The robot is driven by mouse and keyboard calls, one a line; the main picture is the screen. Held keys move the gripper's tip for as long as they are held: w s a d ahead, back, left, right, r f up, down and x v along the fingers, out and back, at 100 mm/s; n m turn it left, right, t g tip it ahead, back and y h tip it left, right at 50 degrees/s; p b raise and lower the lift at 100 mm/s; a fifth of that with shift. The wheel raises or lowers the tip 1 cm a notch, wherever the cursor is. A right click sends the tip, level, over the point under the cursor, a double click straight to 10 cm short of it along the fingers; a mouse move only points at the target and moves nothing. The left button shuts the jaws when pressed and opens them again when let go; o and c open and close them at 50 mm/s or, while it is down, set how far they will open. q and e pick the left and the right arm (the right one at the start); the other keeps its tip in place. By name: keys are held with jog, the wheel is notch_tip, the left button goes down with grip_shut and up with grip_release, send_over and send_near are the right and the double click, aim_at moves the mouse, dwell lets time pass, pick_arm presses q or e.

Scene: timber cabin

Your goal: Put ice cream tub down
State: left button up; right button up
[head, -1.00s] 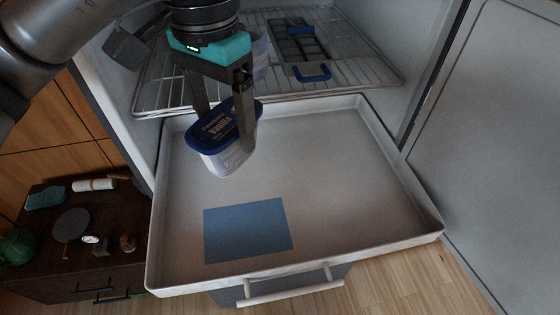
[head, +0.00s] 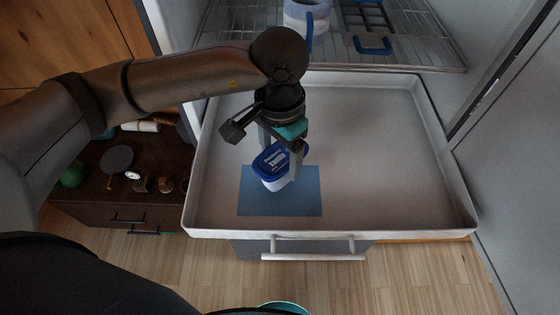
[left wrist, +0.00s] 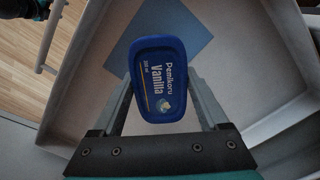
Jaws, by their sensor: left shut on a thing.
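The ice cream tub (head: 270,167) has a blue lid and a pale body. In the left wrist view its lid (left wrist: 157,80) reads "Vanilla" and sits between the fingers. My left gripper (head: 282,165) is shut on the tub. In the head view the tub overlaps the blue rectangle (head: 305,202) on the floor of the pulled-out white drawer (head: 390,160). I cannot tell whether the tub's base touches it. The blue rectangle also shows in the left wrist view (left wrist: 187,35). My right gripper is not in view.
A wire shelf (head: 420,55) behind the drawer holds a white container with a blue handle (head: 308,22) and a dark tray (head: 365,15). A dark cabinet (head: 110,195) with small items stands at the left. The drawer's right side is clear.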

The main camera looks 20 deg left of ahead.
aim_at(280, 156)
pick_arm(q)
notch_tip(280, 156, down, 3)
jog(key=shift+r, duration=0.1)
jog(key=o, duration=1.4)
jog(key=shift+r, duration=0.15)
notch_tip(280, 156, up, 12)
jog(key=shift+f+b, duration=0.15)
jog(key=shift+b, duration=0.7)
